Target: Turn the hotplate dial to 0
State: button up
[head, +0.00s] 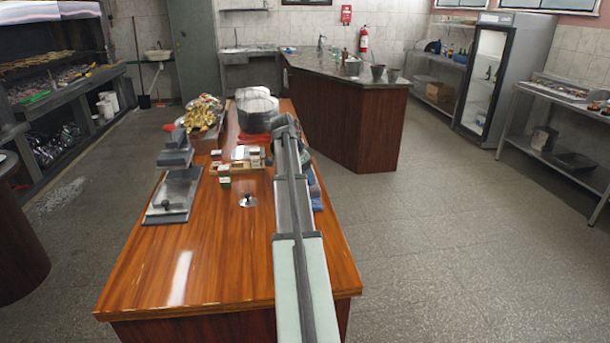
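My arm reaches forward from the bottom of the head view over the wooden table; its gripper cannot be made out. A flat grey metal unit (181,188) with a dark knob (165,204) near its front lies on the table's left side. A small round metal disc (248,202) with a black knob on top sits right of it, left of my arm. I cannot tell for sure which of these is the hotplate dial, and no markings or dial setting are readable.
The wooden table (222,262) is clear at its front left. Small boxes (225,182) and a tray (243,168) lie behind the disc. A heaped food container (203,117) and a large grey rounded object (257,108) stand at the back. A blue item (316,192) is partly hidden by my arm.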

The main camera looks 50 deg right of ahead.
jog(key=shift+c, duration=0.2)
jog(key=c, duration=1)
jog(key=shift+s+n+t, duration=0.2)
jog(key=shift+n+t, duration=0.2)
jog(key=shift+n, duration=0.6)
jog(key=shift+n+t, duration=0.5)
jog(key=shift+n, duration=0.8)
jog(key=o, duration=1)
jog(key=shift+o, duration=0.2)
